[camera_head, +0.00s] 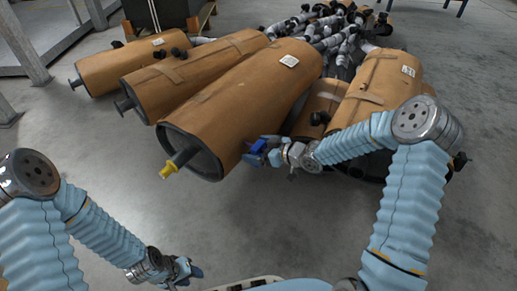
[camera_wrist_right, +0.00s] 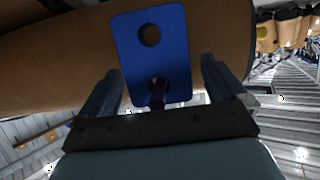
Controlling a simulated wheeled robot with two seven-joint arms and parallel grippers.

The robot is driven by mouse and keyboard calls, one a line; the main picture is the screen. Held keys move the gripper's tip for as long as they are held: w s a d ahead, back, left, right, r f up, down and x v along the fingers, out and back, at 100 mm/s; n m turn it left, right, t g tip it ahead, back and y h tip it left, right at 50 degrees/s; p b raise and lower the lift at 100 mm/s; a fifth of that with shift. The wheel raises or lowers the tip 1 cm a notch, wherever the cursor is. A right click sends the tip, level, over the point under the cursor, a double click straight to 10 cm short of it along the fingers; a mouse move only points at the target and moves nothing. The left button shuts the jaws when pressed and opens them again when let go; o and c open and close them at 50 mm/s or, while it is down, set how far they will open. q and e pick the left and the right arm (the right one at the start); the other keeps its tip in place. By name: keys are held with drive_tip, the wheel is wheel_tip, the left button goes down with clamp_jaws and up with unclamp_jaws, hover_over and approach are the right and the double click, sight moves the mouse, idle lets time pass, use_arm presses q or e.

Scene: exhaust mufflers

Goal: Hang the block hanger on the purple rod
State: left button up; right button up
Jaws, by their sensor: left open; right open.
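The block hanger (camera_wrist_right: 151,62) is a flat blue plate with two holes, seen face-on in the right wrist view. A dark purple rod (camera_wrist_right: 157,95) shows at its lower hole and sticks out toward my right gripper, so the plate appears to be around the rod. My right gripper (camera_wrist_right: 160,92) is open, its fingers on either side of the plate's lower part with gaps. In the head view the blue hanger (camera_head: 258,147) is small beside the large muffler, partly hidden by my right gripper (camera_head: 264,152). My left gripper (camera_head: 188,273) is open and empty, low over the floor.
Several large brown mufflers lie side by side; the nearest muffler (camera_head: 245,95) has a grey pipe with a yellow tip (camera_head: 170,170). Another muffler (camera_head: 378,88) lies behind my right arm. Grey pipes (camera_head: 335,35) crowd the back. The concrete floor (camera_head: 90,140) at left is clear.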

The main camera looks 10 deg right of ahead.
drive_tip(key=p+v, duration=0.3)
drive_tip(key=v, duration=1.1)
drive_tip(key=s+a+f+m+g+h+p, duration=0.2)
drive_tip(key=s+a+f+m+g+p, duration=0.15)
drive_tip(key=a+f+m+p, duration=0.35)
drive_tip(key=s+a+f+m+g+h, duration=0.1)
drive_tip(key=s+a+f+g, duration=0.2)
drive_tip(key=s, duration=0.5)
drive_tip(key=s+a+f+m+g+h, duration=0.2)
drive_tip(key=s+a+f+g, duration=0.1)
drive_tip(key=s, duration=0.5)
drive_tip(key=shift+s+p, duration=0.25)
drive_tip(key=shift+p, duration=0.15)
drive_tip(key=shift+a, duration=0.1)
